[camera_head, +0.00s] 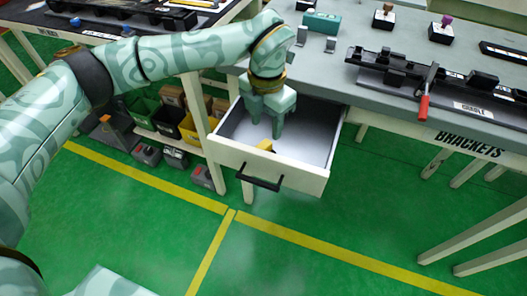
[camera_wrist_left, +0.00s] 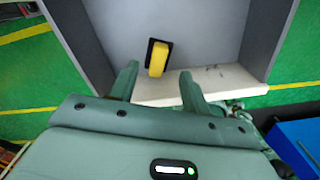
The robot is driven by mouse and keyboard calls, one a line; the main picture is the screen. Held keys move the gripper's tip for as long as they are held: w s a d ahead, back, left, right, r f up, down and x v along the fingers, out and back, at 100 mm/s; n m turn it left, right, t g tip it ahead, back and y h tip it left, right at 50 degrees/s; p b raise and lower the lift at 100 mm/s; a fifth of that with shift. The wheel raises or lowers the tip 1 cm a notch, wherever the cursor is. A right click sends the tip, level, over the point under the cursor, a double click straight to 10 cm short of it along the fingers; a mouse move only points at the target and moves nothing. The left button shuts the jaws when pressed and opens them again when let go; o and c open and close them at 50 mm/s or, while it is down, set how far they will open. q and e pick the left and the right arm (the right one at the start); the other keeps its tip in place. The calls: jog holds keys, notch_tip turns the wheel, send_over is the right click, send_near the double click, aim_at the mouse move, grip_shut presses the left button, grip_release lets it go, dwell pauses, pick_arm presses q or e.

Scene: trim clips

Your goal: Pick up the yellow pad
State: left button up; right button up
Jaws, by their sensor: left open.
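The yellow pad (camera_head: 265,145) lies inside the open drawer (camera_head: 312,180), close to its front wall. In the left wrist view the pad (camera_wrist_left: 158,60) is a yellow block with a black part at its upper end. My left gripper (camera_head: 264,130) points down into the drawer, its fingers apart. In the left wrist view the pad appears between and slightly beyond the two fingertips (camera_wrist_left: 158,72). I see no contact with it, and nothing is held. Part of the pad is hidden behind the front wall in the head view. My right gripper is not in view.
The grey bench (camera_head: 345,82) overhangs the drawer's back. A cradle fixture with a red-handled lever (camera_head: 424,105) stands on it at right. The drawer's side walls and black front handle (camera_head: 260,183) surround the gripper's space. Bins (camera_head: 145,110) fill a shelf at left.

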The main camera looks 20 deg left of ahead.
aim_at(263, 145)
pick_arm(q)
notch_tip(263, 145, down, 3)
jog(key=shift+s+f+b, duration=0.15)
jog(key=shift+f+b, duration=0.05)
jog(key=shift+b, duration=0.35)
jog(key=f, duration=0.1)
jog(key=f+b, duration=0.2)
jog(key=f, duration=0.1)
jog(key=shift+s+a+f, duration=0.1)
jog(key=shift+s+a, duration=0.15)
jog(key=shift+s, duration=0.05)
jog(key=shift+w+f, duration=0.1)
jog(key=shift+f, duration=0.05)
jog(key=shift+r, duration=0.2)
jog(key=c, duration=0.8)
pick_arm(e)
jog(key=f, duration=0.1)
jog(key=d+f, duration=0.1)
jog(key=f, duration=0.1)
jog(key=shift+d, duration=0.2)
pick_arm(q)
jog(key=shift+o, duration=0.2)
